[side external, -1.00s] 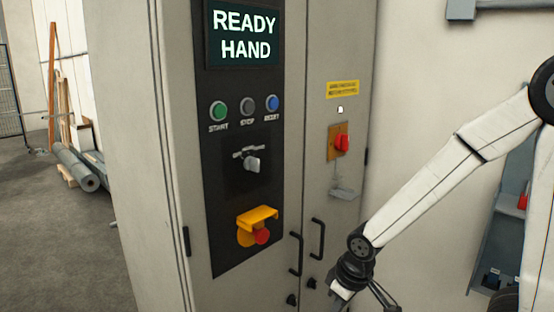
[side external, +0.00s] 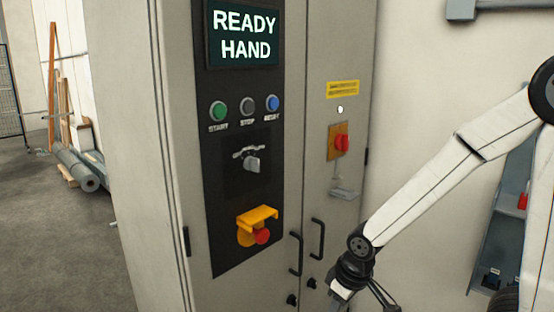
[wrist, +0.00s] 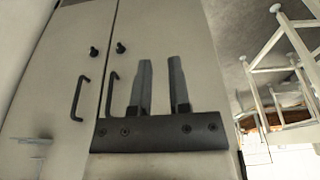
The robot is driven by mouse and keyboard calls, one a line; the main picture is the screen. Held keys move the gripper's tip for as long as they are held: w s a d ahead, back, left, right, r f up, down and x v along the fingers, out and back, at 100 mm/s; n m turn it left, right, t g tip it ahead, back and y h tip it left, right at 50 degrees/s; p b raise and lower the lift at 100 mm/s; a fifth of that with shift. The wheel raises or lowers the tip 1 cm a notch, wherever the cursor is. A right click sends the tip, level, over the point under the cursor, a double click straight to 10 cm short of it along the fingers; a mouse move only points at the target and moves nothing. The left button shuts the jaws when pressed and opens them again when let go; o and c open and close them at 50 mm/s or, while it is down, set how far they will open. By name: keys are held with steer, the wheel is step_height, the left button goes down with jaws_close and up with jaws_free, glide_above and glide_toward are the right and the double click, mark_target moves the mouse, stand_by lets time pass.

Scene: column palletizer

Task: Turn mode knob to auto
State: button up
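The mode knob (side external: 252,164) is a grey selector on the dark panel of the cabinet in the side external view. Small markings sit above it, too small to read. The display (side external: 245,36) above reads READY HAND. My gripper (wrist: 161,62) shows in the wrist view with its two fingers apart and nothing between them. In the side external view it is at the bottom edge, partly cut off, low and to the right of the knob and apart from it. The knob is not visible in the wrist view.
Green, grey and blue buttons (side external: 245,107) sit above the knob. A red emergency stop (side external: 262,237) under a yellow guard (side external: 257,217) sits below. A red switch (side external: 342,143) and black door handles (side external: 318,238) are to the right. Space before the panel looks clear.

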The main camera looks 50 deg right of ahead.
steer(key=o, duration=0.7)
steer(key=shift+w+r+t, duration=0.2)
steer(key=shift+w+t, duration=0.1)
steer(key=shift+w, duration=0.25)
steer(key=t, duration=1.4)
glide_toward(259, 164)
steer(key=w+f, duration=0.2)
steer(key=w, duration=0.1)
steer(key=shift+r+t, duration=0.4)
steer(key=shift+r, duration=0.3)
steer(key=shift+w, duration=0.15)
steer(key=shift+w, duration=3.75)
jaws_close()
